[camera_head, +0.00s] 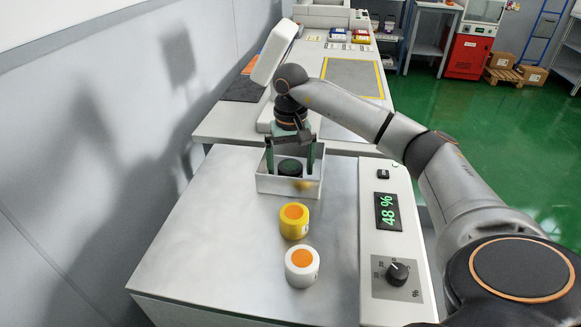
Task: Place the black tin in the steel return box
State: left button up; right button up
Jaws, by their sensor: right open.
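The black tin (290,168) sits inside the light grey open box (273,185) on the steel worktop, and I take this box for the return box. My right gripper (290,160) reaches down into the box from above. Its two fingers are apart, one to the left and one to the right of the tin. I cannot tell whether the fingers touch the tin. The tin's lower part is hidden by the box's front wall. My left gripper is not in view.
A yellow tin (294,229) and a white tin (301,277), both with orange tops, stand in front of the box. A panel with a "48 %" display (388,211) and a knob (397,272) lies to the right. The left of the worktop (205,245) is clear.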

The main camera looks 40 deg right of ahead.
aim_at(290, 166)
notch_tip(290, 166, up, 12)
jog(key=p, duration=0.1)
dwell(0.4)
jog(key=shift+p, duration=0.3)
